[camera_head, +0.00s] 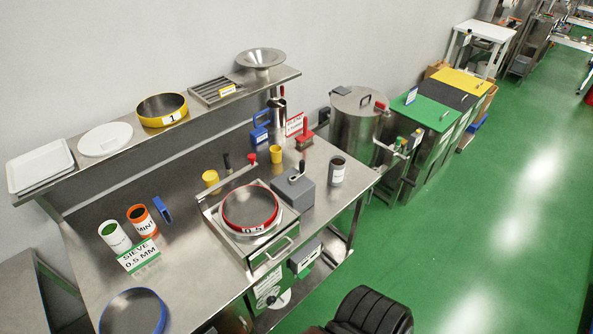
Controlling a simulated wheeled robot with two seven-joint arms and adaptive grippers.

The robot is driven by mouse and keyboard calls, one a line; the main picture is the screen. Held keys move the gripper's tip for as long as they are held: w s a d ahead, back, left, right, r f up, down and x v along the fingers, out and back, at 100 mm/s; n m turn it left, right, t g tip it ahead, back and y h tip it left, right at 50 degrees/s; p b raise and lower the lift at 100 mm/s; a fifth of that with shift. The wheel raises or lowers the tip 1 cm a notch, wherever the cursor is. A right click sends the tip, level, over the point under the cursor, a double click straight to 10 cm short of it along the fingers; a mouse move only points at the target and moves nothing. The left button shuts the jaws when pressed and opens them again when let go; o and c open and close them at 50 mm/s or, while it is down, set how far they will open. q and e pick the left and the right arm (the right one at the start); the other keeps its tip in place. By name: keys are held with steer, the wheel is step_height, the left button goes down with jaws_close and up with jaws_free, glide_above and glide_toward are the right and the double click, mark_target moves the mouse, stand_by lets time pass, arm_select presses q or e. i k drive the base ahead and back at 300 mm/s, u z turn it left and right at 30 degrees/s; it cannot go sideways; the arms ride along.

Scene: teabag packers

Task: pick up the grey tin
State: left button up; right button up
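The grey tin (338,171) stands upright near the right end of the steel workbench (190,262). It is a small open cylinder with a dark inside and a white label on its front. It is to the right of a grey box (293,188) with a lever on top, with a small gap between them. Nothing holds the tin. Neither of my grippers is in view.
A red-rimmed sieve (250,228) sits on a machine mid-bench. A white-and-green tin (115,238) and an orange tin (141,220) stand at left behind a sign (138,255). A shelf (220,108) runs along the back. A steel drum (354,125) stands beyond the bench.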

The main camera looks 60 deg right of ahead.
mark_target(336, 165)
steer(key=u, duration=0.6)
steer(key=i, duration=0.35)
steer(key=z, duration=3)
